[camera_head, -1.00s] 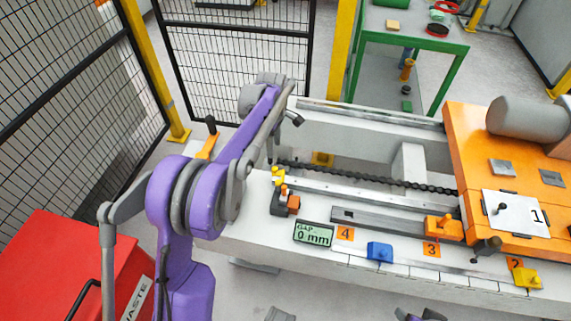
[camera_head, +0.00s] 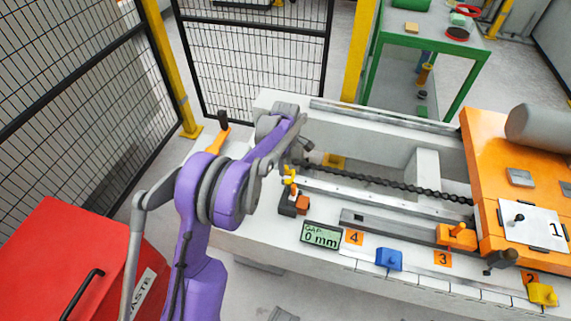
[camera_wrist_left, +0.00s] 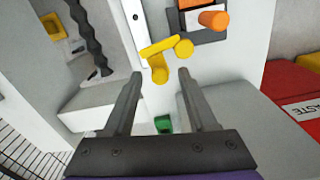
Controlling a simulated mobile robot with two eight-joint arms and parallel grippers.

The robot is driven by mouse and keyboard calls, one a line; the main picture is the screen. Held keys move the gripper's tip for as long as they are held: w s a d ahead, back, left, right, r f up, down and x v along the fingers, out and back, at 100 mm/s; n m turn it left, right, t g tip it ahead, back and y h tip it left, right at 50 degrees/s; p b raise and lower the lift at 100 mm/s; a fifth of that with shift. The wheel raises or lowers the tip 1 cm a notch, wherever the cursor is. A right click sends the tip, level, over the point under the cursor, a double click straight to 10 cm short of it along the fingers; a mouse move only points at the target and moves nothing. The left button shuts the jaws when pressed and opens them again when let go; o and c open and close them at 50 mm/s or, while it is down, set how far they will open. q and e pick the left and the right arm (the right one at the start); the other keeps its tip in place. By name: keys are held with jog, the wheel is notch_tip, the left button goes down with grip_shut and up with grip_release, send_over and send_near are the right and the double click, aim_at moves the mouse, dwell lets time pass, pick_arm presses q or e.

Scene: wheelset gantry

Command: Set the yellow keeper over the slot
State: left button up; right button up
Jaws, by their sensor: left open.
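A small yellow piece (camera_head: 290,177) with a bar and rounded ends stands by a dark block with an orange peg on the bench, and also shows in the left wrist view (camera_wrist_left: 160,50). Another yellow block (camera_head: 543,294) sits by label 2 at the right front; I cannot tell for sure which is the keeper. My left gripper (camera_head: 304,146) is close to the first yellow piece. In the left wrist view its fingers (camera_wrist_left: 160,76) are apart and empty, with that piece just beyond their tips. The slot cannot be made out for sure. My right gripper is out of view.
A gap display (camera_head: 321,236) reading 0 mm, a blue block (camera_head: 389,259) and an orange block (camera_head: 457,237) are along the bench front. A dark chain (camera_head: 390,181) runs behind. A red waste bin (camera_head: 75,260) stands at the left, a mesh fence (camera_head: 255,60) behind.

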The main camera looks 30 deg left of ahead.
pick_arm(q)
grip_shut()
dwell(0.4)
jog(key=m, duration=0.1)
jog(key=d+m, duration=0.1)
jog(key=m, duration=0.1)
jog(key=w+m, duration=0.1)
jog(key=shift+d+m, duration=0.25)
jog(key=shift+m, duration=0.05)
jog(key=shift+s+d+m, duration=0.3)
jog(key=shift+d+m, duration=0.5)
jog(key=shift+m, duration=1.75)
jog(key=shift+s+d+m, duration=0.35)
jog(key=shift+d+m, duration=0.5)
jog(key=shift+m, duration=1.65)
jog(key=shift+s+d+m, duration=0.3)
jog(key=shift+d+m, duration=0.5)
jog(key=shift+m, duration=1.75)
